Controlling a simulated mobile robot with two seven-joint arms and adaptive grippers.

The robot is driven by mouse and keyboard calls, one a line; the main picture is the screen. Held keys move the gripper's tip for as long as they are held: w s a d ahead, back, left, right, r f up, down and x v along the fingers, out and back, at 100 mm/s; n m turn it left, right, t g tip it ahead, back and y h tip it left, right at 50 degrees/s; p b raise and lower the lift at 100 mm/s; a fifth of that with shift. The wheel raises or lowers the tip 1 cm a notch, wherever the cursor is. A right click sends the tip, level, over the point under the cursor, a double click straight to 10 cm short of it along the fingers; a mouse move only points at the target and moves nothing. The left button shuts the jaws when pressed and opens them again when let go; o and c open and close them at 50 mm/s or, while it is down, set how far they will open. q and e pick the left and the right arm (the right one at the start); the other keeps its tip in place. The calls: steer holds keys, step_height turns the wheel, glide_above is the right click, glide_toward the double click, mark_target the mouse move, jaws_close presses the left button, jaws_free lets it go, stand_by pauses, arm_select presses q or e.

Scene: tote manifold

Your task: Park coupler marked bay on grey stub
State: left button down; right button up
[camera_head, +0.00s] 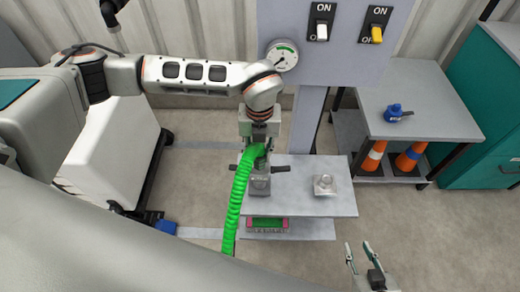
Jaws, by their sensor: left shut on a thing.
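My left gripper (258,155) points down over the shelf, shut on the coupler (261,184) at the end of the green hose (237,203). The coupler is grey with dark levers sticking out to both sides. I cannot tell whether it touches the shelf or sits on something there; its underside is hidden. No bay marking is readable. A grey stub (325,184) on a square base stands on the shelf to the right, with nothing on it. My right gripper (362,252) is open and empty at the bottom right, apart from the shelf.
The grey shelf (312,207) has a lower tier holding a green and pink item (268,223). A panel with two switches and a gauge (282,55) rises behind. At right, a table (440,120) bears a blue item (395,113), with orange cones (411,157) beneath.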

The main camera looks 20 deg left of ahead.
mark_target(260, 166)
arm_select(q)
steer(key=shift+f+b, duration=0.35)
steer(key=shift+f, duration=0.75)
steer(key=shift+f+b, duration=0.6)
steer(key=shift+f, duration=1.8)
steer(key=c, duration=1.7)
jaws_free()
steer(key=shift+o, duration=0.3)
